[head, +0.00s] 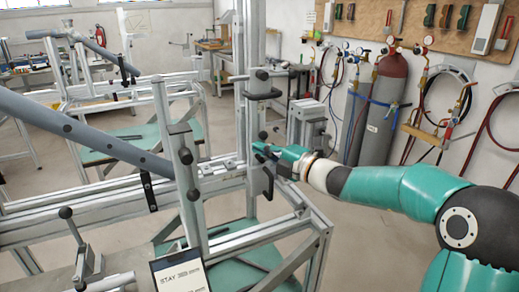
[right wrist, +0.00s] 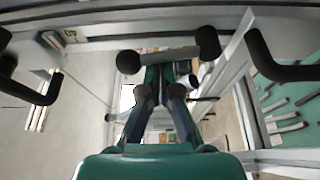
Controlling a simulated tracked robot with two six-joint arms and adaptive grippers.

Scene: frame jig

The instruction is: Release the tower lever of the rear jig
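The jig's metal tower (head: 240,70) stands upright mid-picture in the head view. It carries a black handle (head: 262,95) higher up and another black lever (head: 268,183) lower down. My right gripper (head: 263,150) is at the tower between these two, its teal fingers pointing left. In the right wrist view the right gripper's fingers (right wrist: 161,78) end at a grey bar (right wrist: 168,56) with black knobs at its ends. I cannot tell whether the fingertips touch it or are closed. My left gripper is not in view.
A long blue-grey tube (head: 80,130) slopes across the jig at left. A card reading STAY (head: 180,273) is at the front. Gas cylinders (head: 385,105) stand behind my right arm. In the right wrist view, black handles (right wrist: 280,60) jut at both sides.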

